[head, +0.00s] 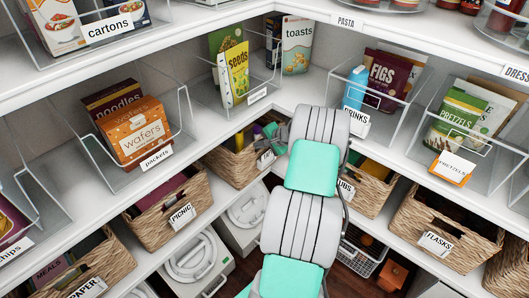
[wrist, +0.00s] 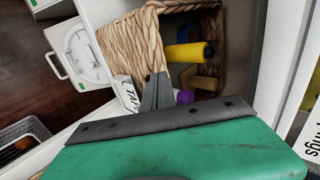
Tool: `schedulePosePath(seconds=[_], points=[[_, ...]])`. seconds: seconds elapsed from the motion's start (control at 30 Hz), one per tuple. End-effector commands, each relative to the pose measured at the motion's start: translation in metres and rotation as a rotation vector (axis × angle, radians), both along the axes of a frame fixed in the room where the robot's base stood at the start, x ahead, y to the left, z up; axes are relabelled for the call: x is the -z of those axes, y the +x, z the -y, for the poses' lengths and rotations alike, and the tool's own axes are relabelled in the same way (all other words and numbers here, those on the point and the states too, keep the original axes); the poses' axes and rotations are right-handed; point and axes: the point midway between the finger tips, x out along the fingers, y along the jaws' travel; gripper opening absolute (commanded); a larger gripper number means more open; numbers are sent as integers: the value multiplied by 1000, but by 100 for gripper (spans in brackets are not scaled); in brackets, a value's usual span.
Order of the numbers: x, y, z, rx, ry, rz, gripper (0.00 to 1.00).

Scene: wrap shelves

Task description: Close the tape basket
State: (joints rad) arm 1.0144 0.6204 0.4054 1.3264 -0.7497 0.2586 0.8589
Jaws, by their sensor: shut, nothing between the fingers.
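The tape basket is a woven basket in the corner of the lower shelf in the head view (head: 229,170). It fills the upper middle of the wrist view (wrist: 125,42), its top open and its contents showing, including a yellow roll (wrist: 190,51) and a purple piece (wrist: 184,97). Its white label (wrist: 126,94) reads TAPE, partly hidden. My gripper (wrist: 158,82) is shut and empty at the basket's labelled front side. It also shows at the basket in the head view (head: 274,138). I cannot tell whether the fingers touch the rim.
The picnic basket (head: 168,229) stands to the left and a partly hidden basket (head: 365,192) to the right. The upper shelf above carries clear bins, one with a seeds packet (head: 235,72). White lidded containers (head: 193,257) stand below.

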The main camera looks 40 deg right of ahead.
Motion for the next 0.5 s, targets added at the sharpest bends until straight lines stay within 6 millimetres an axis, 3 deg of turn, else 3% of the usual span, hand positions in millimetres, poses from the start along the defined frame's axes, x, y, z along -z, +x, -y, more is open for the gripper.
schedulePosePath(seconds=[0.23, 0.5], points=[[1, 29, -4, -3, -2, 0, 0], [0, 40, -5, -1, -1, 0, 0]])
